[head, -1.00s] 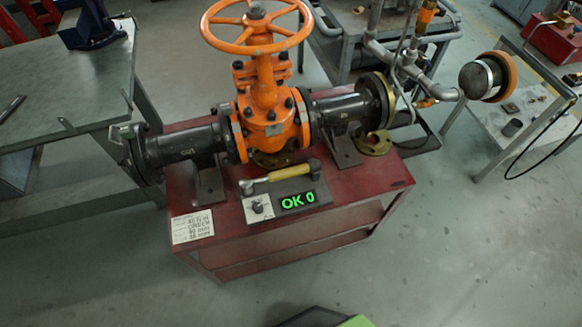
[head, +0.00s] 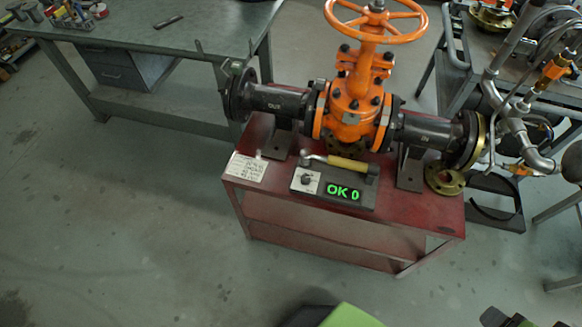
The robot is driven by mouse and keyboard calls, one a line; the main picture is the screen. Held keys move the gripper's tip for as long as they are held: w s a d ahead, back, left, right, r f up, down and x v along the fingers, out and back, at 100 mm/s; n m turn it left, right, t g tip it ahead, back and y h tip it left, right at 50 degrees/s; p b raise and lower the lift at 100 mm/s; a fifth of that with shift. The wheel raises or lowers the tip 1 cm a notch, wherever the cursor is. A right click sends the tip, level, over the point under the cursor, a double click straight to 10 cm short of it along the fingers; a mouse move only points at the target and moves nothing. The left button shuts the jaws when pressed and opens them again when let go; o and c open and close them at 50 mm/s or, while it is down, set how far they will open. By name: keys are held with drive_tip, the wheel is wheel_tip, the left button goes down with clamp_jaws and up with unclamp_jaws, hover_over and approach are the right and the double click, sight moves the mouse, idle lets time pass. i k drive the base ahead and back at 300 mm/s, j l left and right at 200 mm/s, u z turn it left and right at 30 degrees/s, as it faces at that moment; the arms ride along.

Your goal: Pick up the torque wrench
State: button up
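The box sits on the front of the red cart (head: 285,212), in front of the orange gate valve (head: 350,110). My gripper is not recognisable in the head view.
A paper label (head: 246,167) lies at the cart's left front corner. A brass flange (head: 445,179) lies at its right end. A grey workbench (head: 140,25) stands at the upper left. Grey pipework (head: 512,105) stands at the right. The floor before the cart is clear.

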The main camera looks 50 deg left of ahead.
sight(307, 155)
drive_tip(key=u, duration=0.45)
drive_tip(key=i+l+u, duration=0.1)
drive_tip(key=u, duration=0.4)
drive_tip(key=l+u, duration=0.15)
drive_tip(key=u, duration=0.3)
drive_tip(key=l+u, duration=0.1)
drive_tip(key=u, duration=0.4)
drive_tip(key=l+u, duration=0.15)
drive_tip(key=u, duration=0.3)
drive_tip(key=l+u, duration=0.15)
drive_tip(key=u, duration=0.35)
drive_tip(key=l+u, duration=0.2)
drive_tip(key=u, duration=0.3)
drive_tip(key=l+u, duration=0.25)
drive_tip(key=u, duration=0.25)
drive_tip(key=l+u, duration=0.25)
drive_tip(key=u, duration=0.25)
